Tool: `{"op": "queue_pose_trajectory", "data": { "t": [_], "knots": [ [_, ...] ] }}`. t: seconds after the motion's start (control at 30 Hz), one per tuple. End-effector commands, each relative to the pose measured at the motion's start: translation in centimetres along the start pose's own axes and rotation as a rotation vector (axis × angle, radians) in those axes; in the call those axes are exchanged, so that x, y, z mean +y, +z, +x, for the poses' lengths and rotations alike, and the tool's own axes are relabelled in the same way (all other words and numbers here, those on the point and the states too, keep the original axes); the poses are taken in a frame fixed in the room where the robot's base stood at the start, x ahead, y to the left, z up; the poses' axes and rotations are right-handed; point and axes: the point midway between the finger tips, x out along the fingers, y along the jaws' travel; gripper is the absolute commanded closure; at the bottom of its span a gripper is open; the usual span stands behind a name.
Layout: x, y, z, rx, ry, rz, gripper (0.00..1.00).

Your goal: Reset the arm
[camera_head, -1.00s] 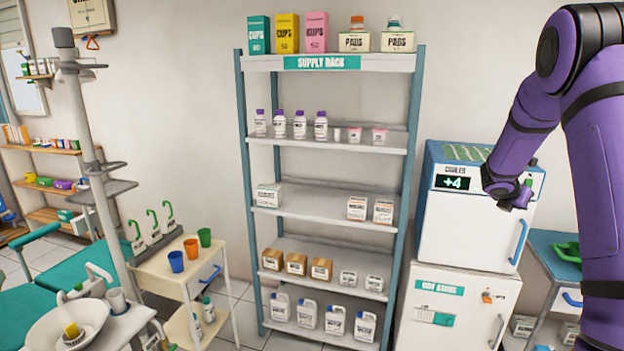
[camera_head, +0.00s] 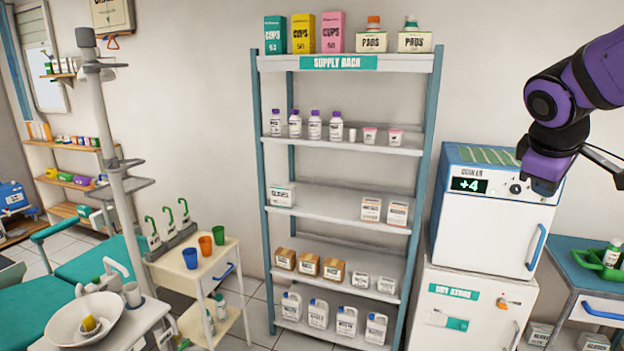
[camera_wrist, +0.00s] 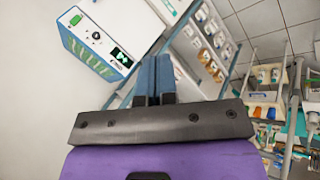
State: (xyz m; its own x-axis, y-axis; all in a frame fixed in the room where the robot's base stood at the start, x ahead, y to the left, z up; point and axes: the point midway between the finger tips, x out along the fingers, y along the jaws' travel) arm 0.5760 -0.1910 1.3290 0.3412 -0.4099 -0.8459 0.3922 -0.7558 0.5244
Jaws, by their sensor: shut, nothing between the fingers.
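My gripper (camera_wrist: 154,80) shows in the wrist view with its two dark blue fingers together and nothing between them. My purple and black arm comes in from the right edge of the head view, bent, with its purple wrist part in front of the upper right of the white cooler (camera_head: 490,225). The fingers cannot be made out clearly in the head view. In the wrist view the cooler (camera_wrist: 100,45) appears tilted, beyond the fingers on the upper left.
The supply rack (camera_head: 345,205) with boxes and bottles stands left of the cooler. A blue side table (camera_head: 575,272) at right holds a green tray (camera_head: 588,260) with a green-capped bottle (camera_head: 612,252). A cart (camera_head: 195,265) with cups and a basin (camera_head: 85,318) are at left.

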Motion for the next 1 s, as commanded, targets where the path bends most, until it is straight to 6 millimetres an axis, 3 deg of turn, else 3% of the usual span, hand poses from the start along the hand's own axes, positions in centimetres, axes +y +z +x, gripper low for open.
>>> {"op": "queue_pose_trajectory", "data": {
  "t": [0.2,0.5,0.7,1.0],
  "knots": [
    [-6.5,2.7,-4.6,0.105,-0.134,0.269,1.00],
    [-13.9,5.7,-8.3,0.188,-0.335,0.541,1.00],
    [-15.6,6.4,-9.0,0.200,-0.388,0.602,1.00],
    [-15.7,6.4,-9.0,0.200,-0.391,0.605,1.00]
  ]
}}
